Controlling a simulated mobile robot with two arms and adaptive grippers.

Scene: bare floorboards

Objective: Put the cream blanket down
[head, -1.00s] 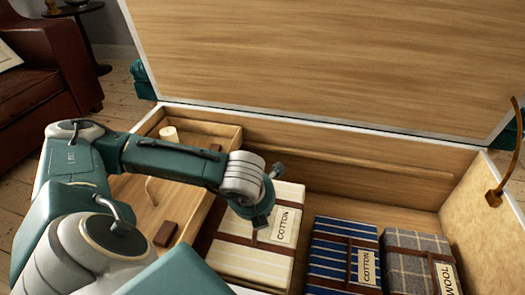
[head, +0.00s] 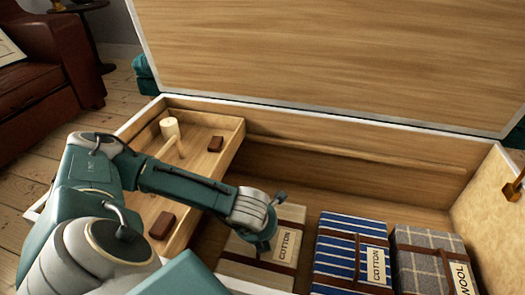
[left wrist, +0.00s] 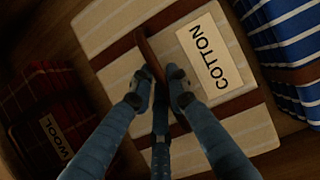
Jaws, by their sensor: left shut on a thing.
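The cream blanket (head: 240,250) has pale stripes, a brown strap and a COTTON label. It is low inside the open wooden chest (head: 330,160), left of the blue striped blanket (head: 333,250), with its top at about the same height. I cannot see whether its underside touches the chest floor. My left gripper (head: 266,247) is above it, shut on its strap. In the left wrist view the fingers (left wrist: 162,85) close around the brown strap over the cream blanket (left wrist: 115,75), beside the label. My right gripper is not in view.
A grey plaid WOOL blanket (head: 430,240) lies at the right. A dark red WOOL blanket (left wrist: 65,95) lies on the cream blanket's other side. A wooden tray (head: 205,165) with small items is at the chest's left. The raised lid (head: 340,60) stands behind.

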